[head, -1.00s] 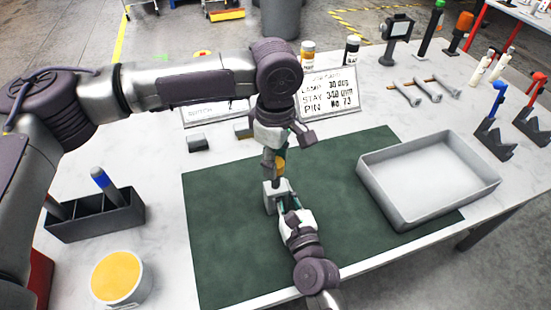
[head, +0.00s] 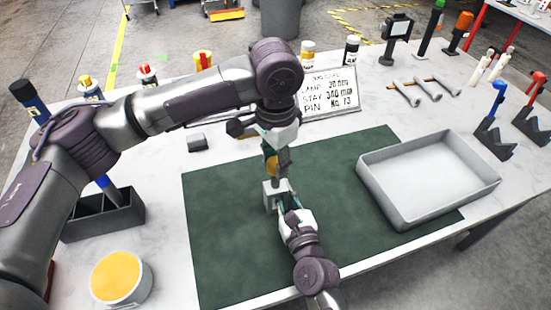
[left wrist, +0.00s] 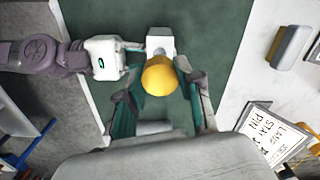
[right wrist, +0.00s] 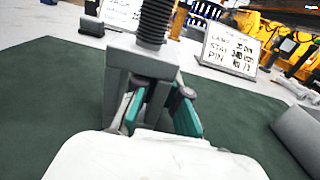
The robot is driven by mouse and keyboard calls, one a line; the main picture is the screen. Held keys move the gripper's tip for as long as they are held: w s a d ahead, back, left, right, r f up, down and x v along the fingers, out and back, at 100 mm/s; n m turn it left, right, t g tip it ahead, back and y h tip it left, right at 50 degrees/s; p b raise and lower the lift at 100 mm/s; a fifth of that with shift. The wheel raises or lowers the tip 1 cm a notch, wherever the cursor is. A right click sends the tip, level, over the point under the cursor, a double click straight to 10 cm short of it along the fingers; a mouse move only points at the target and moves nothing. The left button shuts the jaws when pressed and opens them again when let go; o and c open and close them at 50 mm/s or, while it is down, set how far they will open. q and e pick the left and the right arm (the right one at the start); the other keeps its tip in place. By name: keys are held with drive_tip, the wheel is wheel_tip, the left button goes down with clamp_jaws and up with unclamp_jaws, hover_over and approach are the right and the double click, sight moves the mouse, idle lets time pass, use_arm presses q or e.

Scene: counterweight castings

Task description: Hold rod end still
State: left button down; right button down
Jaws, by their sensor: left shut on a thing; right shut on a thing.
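A grey block (head: 274,197) stands on the green mat and also shows in the right wrist view (right wrist: 140,62). A dark threaded rod (right wrist: 154,20) rises upright from its top. A yellow round piece (left wrist: 158,76) sits above the block. My left gripper (head: 273,163) comes down from above with its fingers on both sides of the yellow piece, shut on it. My right gripper (right wrist: 160,112) is low at the block's near side, its teal fingers shut on its lower part. The exact contact there is partly hidden by the fingers.
The green mat (head: 225,240) is bare around the block. A grey tray (head: 428,180) stands to the right. A sign (head: 330,92) stands behind. A yellow-topped tub (head: 118,277) and a dark divided holder (head: 105,216) are at left. Several bolts (head: 420,90) lie at back right.

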use_arm(q)
drive_tip(key=m, duration=1.5)
drive_tip(key=shift+m, duration=0.3)
drive_tip(key=m, duration=0.8)
drive_tip(key=shift+m, duration=0.3)
drive_tip(key=m, duration=0.4)
drive_tip(key=shift+m, duration=0.3)
drive_tip(key=m, duration=0.9)
